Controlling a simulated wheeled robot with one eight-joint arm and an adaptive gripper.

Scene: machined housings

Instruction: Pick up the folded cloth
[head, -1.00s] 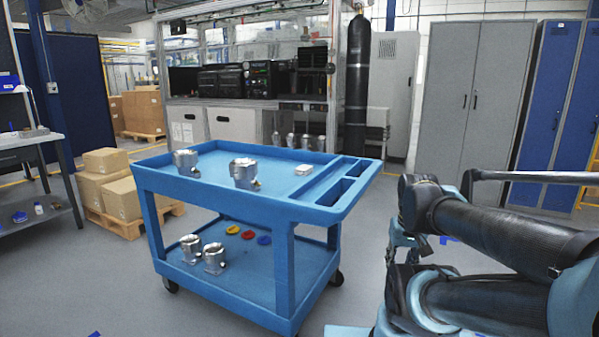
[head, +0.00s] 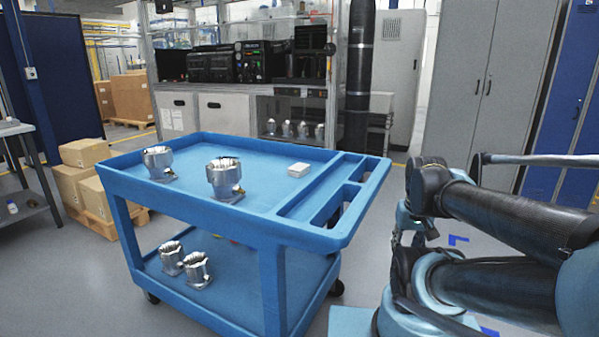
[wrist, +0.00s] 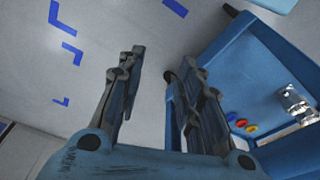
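A small white block-like thing, which looks like the folded cloth (head: 299,170), lies on the top tray of the blue cart (head: 232,226), near its right-hand compartments. It is too small to make out its folds. My gripper (wrist: 160,62) is open and empty in the wrist view, with its two fingers apart above the grey floor beside the cart. The cloth is not visible in the wrist view. In the head view my arm is at the right, apart from the cart, and the gripper cannot be made out.
Two metal housings (head: 225,180) stand on the top tray, left of the cloth. Two more (head: 197,270) stand on the lower shelf. Cardboard boxes (head: 84,153) are at the left, a workbench behind, and a grey cabinet (head: 488,85) at the right.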

